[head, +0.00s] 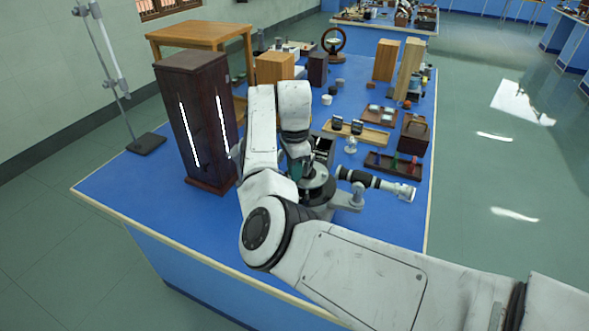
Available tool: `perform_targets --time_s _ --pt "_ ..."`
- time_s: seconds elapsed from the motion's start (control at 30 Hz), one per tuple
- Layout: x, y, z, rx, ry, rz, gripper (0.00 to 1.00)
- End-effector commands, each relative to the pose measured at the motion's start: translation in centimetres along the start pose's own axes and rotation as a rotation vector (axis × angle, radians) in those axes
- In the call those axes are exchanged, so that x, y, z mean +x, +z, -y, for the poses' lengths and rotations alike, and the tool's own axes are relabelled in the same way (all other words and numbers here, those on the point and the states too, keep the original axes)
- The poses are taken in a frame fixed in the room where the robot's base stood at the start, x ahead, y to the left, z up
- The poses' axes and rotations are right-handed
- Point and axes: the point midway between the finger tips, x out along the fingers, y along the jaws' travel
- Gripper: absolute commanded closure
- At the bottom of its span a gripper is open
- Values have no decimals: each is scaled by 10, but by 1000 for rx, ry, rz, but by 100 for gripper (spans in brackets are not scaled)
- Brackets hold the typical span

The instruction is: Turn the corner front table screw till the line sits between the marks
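A spectrometer stands on the blue bench, its round dark body (318,188) partly behind my arm. Its black and white telescope (375,183) points right. My white arm reaches over it from the lower right and bends down at the wrist. My gripper (298,172) is at the spectrometer's left upper side, small and partly hidden; I cannot tell whether it touches a screw or how its fingers stand. The table screws, the line and the marks cannot be made out in this view.
A tall dark wooden lamp box (193,125) with two bright slits stands close left of my arm. Trays, wooden blocks and small parts crowd the bench behind. A tray with coloured items (397,164) lies behind the telescope. The bench's front left (150,200) is clear.

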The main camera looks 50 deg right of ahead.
Motion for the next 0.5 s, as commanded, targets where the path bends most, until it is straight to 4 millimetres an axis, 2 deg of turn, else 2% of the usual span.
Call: perform_targets --time_s 0.03,0.1,0.5 --pt "0 0 0 0 1 0 94" --pt "0 0 0 0 1 0 100" --pt "-2 -1 0 -23 2 -2 100"
